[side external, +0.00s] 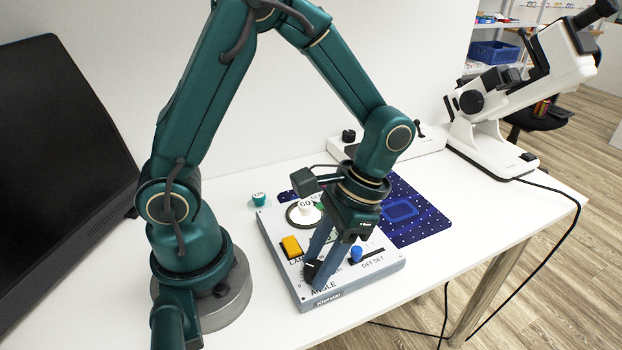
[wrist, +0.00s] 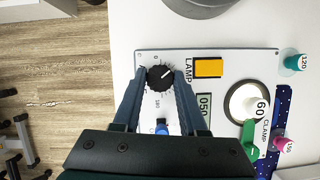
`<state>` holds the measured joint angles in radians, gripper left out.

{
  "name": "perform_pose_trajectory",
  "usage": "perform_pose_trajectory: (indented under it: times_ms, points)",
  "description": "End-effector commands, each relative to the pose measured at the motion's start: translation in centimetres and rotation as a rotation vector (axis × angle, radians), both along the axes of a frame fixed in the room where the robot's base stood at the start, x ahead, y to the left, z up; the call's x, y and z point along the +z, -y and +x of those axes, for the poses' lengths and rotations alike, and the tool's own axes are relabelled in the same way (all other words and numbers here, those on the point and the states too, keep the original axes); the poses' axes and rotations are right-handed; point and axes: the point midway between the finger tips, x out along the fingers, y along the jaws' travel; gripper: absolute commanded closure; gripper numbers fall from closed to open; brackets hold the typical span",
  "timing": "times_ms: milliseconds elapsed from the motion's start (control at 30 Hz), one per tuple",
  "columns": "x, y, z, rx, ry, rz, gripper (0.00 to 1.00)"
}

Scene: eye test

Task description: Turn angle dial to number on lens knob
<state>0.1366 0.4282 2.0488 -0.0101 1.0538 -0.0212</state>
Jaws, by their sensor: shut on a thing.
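My gripper (side external: 318,272) is shut on the black angle dial (wrist: 160,78), with one finger on each side of it. The dial is on the control box (side external: 378,276), near its front left corner. Its white pointer line slants to the upper right in the wrist view. A small display (wrist: 204,103) beside it seems to read 050. The white lens knob (side external: 306,205) marked 60 sits in a round dark-rimmed holder at the back of the box. It also shows in the wrist view (wrist: 262,107). In the side view my fingers partly hide the dial.
The box also carries a yellow lamp switch (side external: 291,246), a blue offset slider (side external: 356,253) and a green clamp lever (wrist: 250,140). A teal knob marked 120 (side external: 259,199) and a pink one marked 150 (wrist: 285,147) stand nearby. A white lensmeter (side external: 490,120) stands at the right.

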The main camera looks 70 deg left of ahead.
Motion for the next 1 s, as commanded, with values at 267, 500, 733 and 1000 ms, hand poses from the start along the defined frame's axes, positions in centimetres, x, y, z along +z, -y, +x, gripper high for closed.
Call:
perform_pose_trajectory:
  times_ms: [267, 500, 733, 1000]
  points:
    - [0.00, 0.12, 0.05, -0.108, 0.003, 0.001, 1.00]
    - [0.00, 0.14, 0.04, -0.138, 0.002, 0.001, 1.00]
    - [0.00, 0.14, 0.04, -0.139, 0.002, 0.000, 1.00]
    - [0.00, 0.11, 0.03, -0.138, 0.002, 0.001, 0.28]
